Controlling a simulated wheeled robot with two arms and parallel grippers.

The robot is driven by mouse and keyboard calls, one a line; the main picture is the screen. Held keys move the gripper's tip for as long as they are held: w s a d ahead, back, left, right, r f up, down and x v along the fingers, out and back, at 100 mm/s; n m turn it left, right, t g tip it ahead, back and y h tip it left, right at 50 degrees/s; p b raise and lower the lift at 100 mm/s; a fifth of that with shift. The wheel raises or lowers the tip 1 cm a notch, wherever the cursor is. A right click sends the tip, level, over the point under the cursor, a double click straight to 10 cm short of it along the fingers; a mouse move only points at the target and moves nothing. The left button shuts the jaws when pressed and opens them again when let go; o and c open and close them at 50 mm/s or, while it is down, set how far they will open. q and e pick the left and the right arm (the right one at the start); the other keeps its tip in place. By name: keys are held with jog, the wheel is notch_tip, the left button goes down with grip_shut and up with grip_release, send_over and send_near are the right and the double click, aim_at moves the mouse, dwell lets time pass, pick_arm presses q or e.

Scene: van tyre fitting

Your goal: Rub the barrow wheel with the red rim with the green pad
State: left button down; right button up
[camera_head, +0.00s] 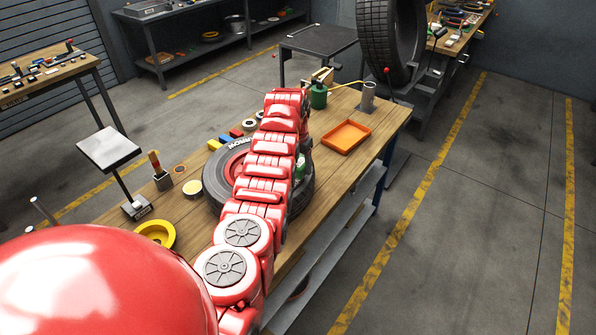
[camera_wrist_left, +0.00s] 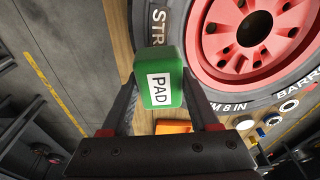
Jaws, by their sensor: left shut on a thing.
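The barrow wheel (camera_head: 216,178), a black tyre with a red rim, lies flat on the wooden bench. My left arm crosses over it and hides much of it in the head view. In the left wrist view the red rim (camera_wrist_left: 222,52) and the tyre's white lettering show at upper right. My left gripper (camera_wrist_left: 160,92) is shut on the green pad (camera_wrist_left: 163,62), which has a white "PAD" label. The pad is at the tyre's outer side; I cannot tell if it touches. In the head view, a bit of the pad (camera_head: 300,166) shows beside the arm. My right gripper is out of view.
An orange tray (camera_head: 346,136) lies at the bench's right edge, with a green can (camera_head: 318,98) and a metal cylinder (camera_head: 368,97) behind. Coloured blocks (camera_head: 225,139), a pale-topped tin (camera_head: 192,189) and a yellow ring (camera_head: 155,234) lie left of the wheel.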

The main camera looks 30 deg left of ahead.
aim_at(301, 162)
pick_arm(q)
jog(key=shift+s+d+r, duration=0.1)
jog(key=shift+s+r, duration=0.05)
jog(key=shift+r, duration=0.4)
jog(key=shift+w+r, duration=0.25)
jog(key=shift+r, duration=0.75)
jog(key=shift+s+r+b, duration=0.2)
jog(key=shift+r+b, duration=0.1)
jog(key=shift+r, duration=0.7)
jog(key=shift+f, duration=0.1)
